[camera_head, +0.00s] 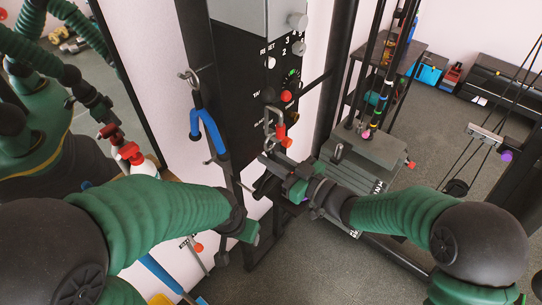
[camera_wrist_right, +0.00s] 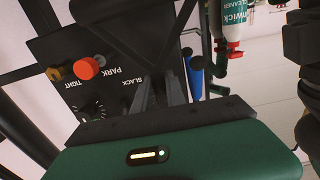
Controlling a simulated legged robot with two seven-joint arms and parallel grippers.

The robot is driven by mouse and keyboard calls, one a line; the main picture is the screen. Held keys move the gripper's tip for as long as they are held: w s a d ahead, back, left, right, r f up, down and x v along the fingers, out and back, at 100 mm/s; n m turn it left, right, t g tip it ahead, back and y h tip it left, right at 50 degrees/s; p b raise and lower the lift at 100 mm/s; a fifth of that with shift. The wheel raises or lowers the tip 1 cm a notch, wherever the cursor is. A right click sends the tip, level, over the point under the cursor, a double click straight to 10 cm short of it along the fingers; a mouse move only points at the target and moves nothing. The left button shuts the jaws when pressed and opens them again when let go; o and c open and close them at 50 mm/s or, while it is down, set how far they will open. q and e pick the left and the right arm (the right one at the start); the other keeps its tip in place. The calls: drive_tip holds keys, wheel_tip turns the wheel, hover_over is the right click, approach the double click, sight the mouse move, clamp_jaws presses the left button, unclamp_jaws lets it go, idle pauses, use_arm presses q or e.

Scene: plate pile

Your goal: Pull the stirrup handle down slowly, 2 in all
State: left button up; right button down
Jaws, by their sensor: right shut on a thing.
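My right gripper (camera_head: 270,182) reaches in from the right and is shut in front of the black control panel, below a hanging metal clip (camera_head: 275,125). The thing in its jaws, apparently the stirrup handle, is dark and mostly hidden by the fingers, so its shape is unclear. In the right wrist view the dark fingers (camera_wrist_right: 163,92) point away from me towards the panel. My left gripper (camera_head: 249,233) is low, left of and below the right one; its jaws are too hidden to tell. A blue-gripped handle (camera_head: 207,131) hangs from a hook on the left.
The black panel (camera_head: 250,85) carries knobs, and also shows in the wrist view (camera_wrist_right: 100,95). A weight stack machine (camera_head: 365,150) stands behind my right gripper. A red-topped cleaner bottle (camera_head: 128,152) is at the left, by a mirror (camera_head: 122,60).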

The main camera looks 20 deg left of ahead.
drive_tip(key=shift+f, duration=0.2)
wheel_tip(320, 180, down, 2)
drive_tip(key=shift+f+b, duration=0.1)
drive_tip(key=shift+b, duration=0.65)
drive_tip(key=shift+r+p, duration=1.05)
drive_tip(key=shift+r, duration=0.3)
